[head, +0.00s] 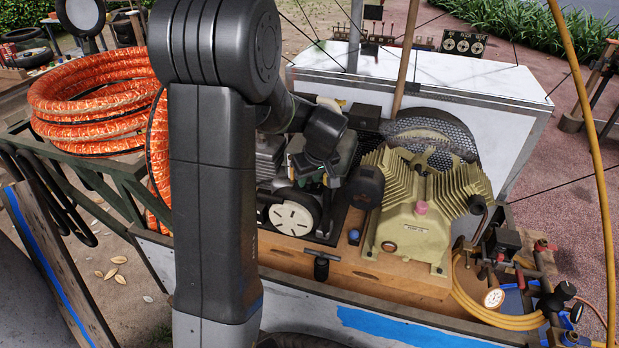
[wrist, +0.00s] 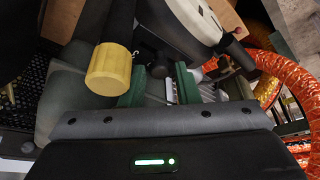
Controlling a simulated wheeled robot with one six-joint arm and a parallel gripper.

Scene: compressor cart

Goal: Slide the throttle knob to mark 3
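My gripper (head: 325,182) is pointed down over the small engine (head: 291,217), the one with the white round cover. In the wrist view its two green fingers (wrist: 160,86) stand apart with a gap between them. A small dark part (wrist: 154,62), possibly the throttle knob, shows between and just beyond the fingers; I cannot tell whether they touch it. A pale narrow strip (wrist: 170,91) lies beside it in the gap; no mark numbers are readable. In the head view my arm and gripper hide the throttle area.
A yellow-ended dark cylinder (wrist: 108,70) is close left of the fingers in the wrist view. The beige compressor (head: 418,205) stands right of the engine, and an orange hose coil (head: 88,105) lies left.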

